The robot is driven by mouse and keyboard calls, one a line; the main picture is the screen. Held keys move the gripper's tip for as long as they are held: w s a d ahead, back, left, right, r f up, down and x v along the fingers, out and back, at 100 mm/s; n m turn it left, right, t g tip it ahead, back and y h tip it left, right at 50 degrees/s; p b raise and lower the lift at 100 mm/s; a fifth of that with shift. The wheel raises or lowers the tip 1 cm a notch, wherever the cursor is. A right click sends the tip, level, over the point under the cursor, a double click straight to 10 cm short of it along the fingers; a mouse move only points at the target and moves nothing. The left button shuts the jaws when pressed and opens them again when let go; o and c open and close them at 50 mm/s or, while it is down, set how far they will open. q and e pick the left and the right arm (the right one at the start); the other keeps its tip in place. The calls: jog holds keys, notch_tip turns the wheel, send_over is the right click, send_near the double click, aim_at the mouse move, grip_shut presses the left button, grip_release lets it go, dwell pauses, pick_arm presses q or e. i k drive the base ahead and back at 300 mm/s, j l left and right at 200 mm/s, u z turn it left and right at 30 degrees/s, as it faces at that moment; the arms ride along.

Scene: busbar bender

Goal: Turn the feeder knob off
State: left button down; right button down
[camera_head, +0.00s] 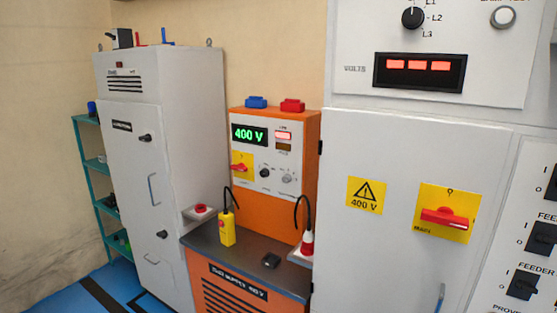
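Black rotary knobs sit in a column on the white panel at the right edge of the head view: a lower one (523,286), a middle one (543,238) and an upper one (552,187) cut by the frame edge. The word FEEDER shows above the lower knob, and cut-off labels show by the others. I and O marks stand left of the knobs. The exact pointing of each knob is too small to tell. Neither of my grippers is in view.
A grey cabinet door carries a red handle on a yellow plate (447,215) and a 400 V sign (366,195). Above are a red display (419,73) and selector knob (413,18). An orange unit (278,158) with a yellow tester (227,229) stands left, beside a grey cabinet (175,160).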

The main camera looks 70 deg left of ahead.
aim_at(287, 179)
jog(key=u, duration=2.5)
